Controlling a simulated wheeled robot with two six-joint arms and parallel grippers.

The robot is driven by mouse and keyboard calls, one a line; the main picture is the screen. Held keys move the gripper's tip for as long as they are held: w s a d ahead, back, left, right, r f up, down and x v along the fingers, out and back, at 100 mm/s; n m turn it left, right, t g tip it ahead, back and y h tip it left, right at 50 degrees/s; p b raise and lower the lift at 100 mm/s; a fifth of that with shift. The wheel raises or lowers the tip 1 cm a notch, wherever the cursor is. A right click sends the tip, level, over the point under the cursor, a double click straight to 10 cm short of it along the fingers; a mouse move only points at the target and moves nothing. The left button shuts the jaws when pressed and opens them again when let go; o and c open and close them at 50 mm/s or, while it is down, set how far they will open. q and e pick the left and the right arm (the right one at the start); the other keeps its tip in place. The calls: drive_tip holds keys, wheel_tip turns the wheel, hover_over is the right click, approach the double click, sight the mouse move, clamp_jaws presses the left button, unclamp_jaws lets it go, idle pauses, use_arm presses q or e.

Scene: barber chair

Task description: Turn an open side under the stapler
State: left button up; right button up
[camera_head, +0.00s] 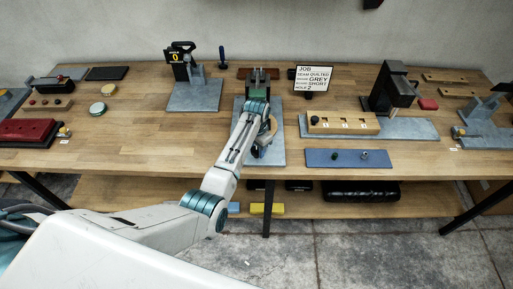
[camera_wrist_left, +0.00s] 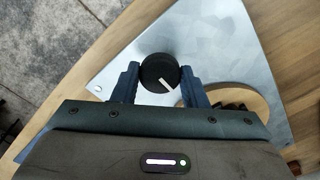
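In the left wrist view, a round dark knob (camera_wrist_left: 159,73) with a white pointer line stands on a grey metal plate (camera_wrist_left: 215,45). My left gripper (camera_wrist_left: 159,78) has one blue-grey finger on each side of the knob, with no clear gap; I cannot tell whether they press on it. Part of a round wooden disc (camera_wrist_left: 237,103) lies beside the right finger. In the head view, my left arm reaches over this plate (camera_head: 274,158) and hides much of the fixture on it. The wooden disc shows at the arm's right (camera_head: 273,124). I cannot clearly make out the stapler. My right gripper is not in view.
A job sign (camera_head: 313,79) stands behind right of the plate. A wooden block (camera_head: 343,122) and blue mat (camera_head: 349,158) lie to the right. A tall dark press (camera_head: 390,88) stands farther right. A fixture with a counter (camera_head: 194,95) is at the left. The front middle-left table is bare.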

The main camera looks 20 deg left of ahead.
use_arm(q)
drive_tip(key=shift+c, duration=1.1)
drive_tip(key=shift+n, duration=0.3)
drive_tip(key=n, duration=1.6)
drive_tip(key=shift+n, duration=0.6)
